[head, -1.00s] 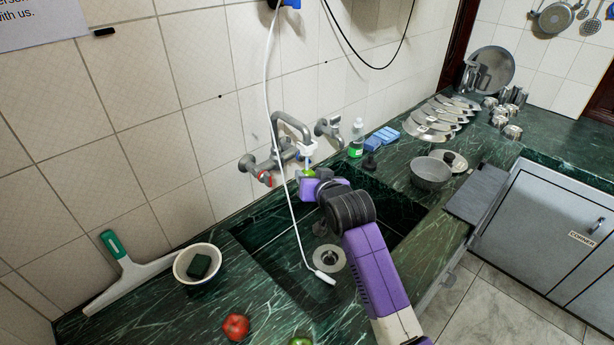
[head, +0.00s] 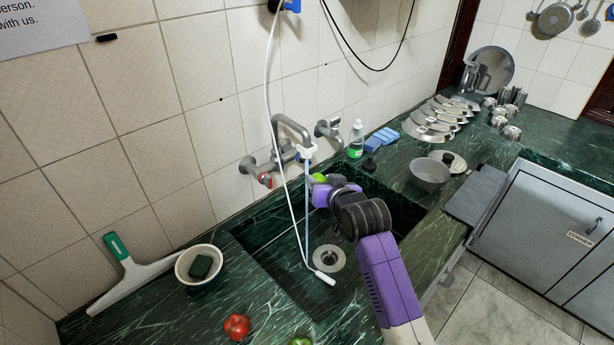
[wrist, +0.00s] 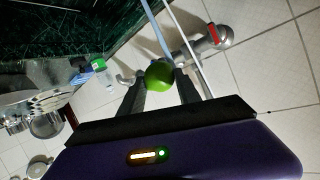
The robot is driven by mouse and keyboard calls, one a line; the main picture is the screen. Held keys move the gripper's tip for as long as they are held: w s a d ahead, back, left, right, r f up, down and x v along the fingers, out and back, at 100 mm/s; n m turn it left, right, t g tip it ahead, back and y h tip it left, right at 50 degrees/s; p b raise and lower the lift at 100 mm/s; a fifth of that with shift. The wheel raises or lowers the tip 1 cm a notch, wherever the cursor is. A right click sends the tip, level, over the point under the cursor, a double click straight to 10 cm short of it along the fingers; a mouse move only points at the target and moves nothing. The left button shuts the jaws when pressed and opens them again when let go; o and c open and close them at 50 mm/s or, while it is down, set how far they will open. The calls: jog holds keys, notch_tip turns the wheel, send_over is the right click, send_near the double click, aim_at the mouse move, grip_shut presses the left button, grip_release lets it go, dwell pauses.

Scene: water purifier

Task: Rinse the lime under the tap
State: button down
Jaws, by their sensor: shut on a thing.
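The lime (head: 319,178) is bright green and held in my gripper (head: 322,185), which is above the sink (head: 270,255) and just right of the tap (head: 290,130). In the wrist view the lime (wrist: 159,77) sits between the two dark fingers of my gripper (wrist: 160,85). A pale blue stream of water (head: 307,200) falls from the tap's white outlet into the sink. The stream passes left of the lime in the head view and appears apart from it. It also shows in the wrist view (wrist: 155,32), beyond the lime.
A thin white hose (head: 275,90) hangs into the sink near the stream. A bowl with a sponge (head: 201,266), a tomato (head: 237,326) and a partly cropped green item (head: 300,341) are on the near counter. A soap bottle (head: 356,140) and grey pot (head: 430,173) stand beyond the sink.

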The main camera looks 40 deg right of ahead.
jog(key=shift+s+d+p, duration=0.2)
jog(key=shift+s+p, duration=0.1)
jog(key=shift+s, duration=0.7)
jog(key=shift+s+d+p, duration=0.15)
jog(key=shift+s+p, duration=0.15)
jog(key=shift+s, duration=0.7)
jog(key=s+d+r+p, duration=0.1)
jog(key=s+r+p, duration=0.2)
jog(key=s+r, duration=0.3)
jog(key=shift+r+p, duration=0.3)
jog(key=shift+r, duration=0.2)
